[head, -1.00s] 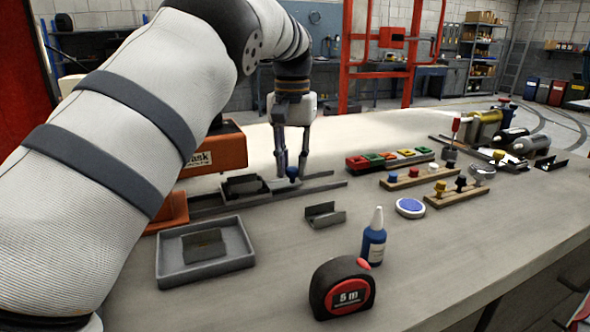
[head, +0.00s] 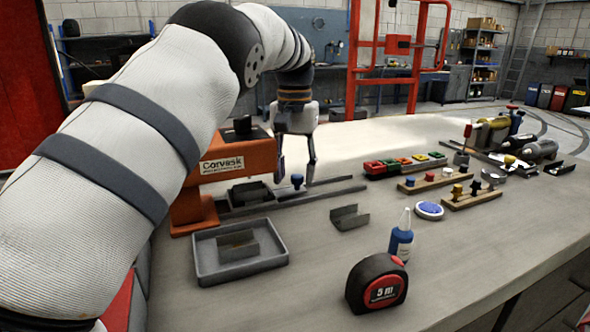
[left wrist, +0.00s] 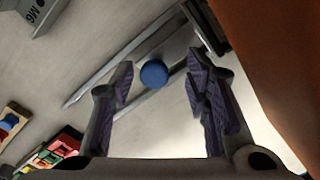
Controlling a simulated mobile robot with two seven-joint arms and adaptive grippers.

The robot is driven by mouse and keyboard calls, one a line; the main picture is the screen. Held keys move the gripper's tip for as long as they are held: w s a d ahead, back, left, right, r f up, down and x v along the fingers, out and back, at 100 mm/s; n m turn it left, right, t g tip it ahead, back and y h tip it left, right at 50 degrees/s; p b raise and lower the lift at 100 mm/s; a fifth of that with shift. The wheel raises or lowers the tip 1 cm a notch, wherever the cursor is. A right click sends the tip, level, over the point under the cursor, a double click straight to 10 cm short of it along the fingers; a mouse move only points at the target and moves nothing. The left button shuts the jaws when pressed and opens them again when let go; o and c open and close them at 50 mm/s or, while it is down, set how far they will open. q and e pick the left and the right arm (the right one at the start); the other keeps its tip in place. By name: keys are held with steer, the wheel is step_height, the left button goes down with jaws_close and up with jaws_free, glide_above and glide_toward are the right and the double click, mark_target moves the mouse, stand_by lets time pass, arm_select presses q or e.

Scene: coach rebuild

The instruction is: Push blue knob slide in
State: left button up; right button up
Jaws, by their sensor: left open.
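The blue knob (head: 297,180) stands upright on a dark metal slide on rails (head: 325,190) beside an orange press marked Corvask (head: 238,158). My left gripper (head: 296,182) is open, pointing down, with its fingers on either side of the knob in the head view. In the left wrist view, the round blue knob top (left wrist: 154,74) shows between the open fingertips (left wrist: 165,85), closer to the left one. I cannot see either finger touching it. My right gripper is not in view.
A grey tray (head: 270,263) holding a bent bracket (head: 238,247) and a loose bracket (head: 350,217) lie nearer. A blue bottle (head: 401,243) and tape measure (head: 377,284) stand in front. Colored blocks (head: 375,168) and knob racks (head: 470,201) lie right.

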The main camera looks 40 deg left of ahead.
arm_select(q)
steer(key=shift+r, duration=0.1)
step_height(320, 180, up, 7)
steer(key=shift+r, duration=0.15)
stand_by(0.6)
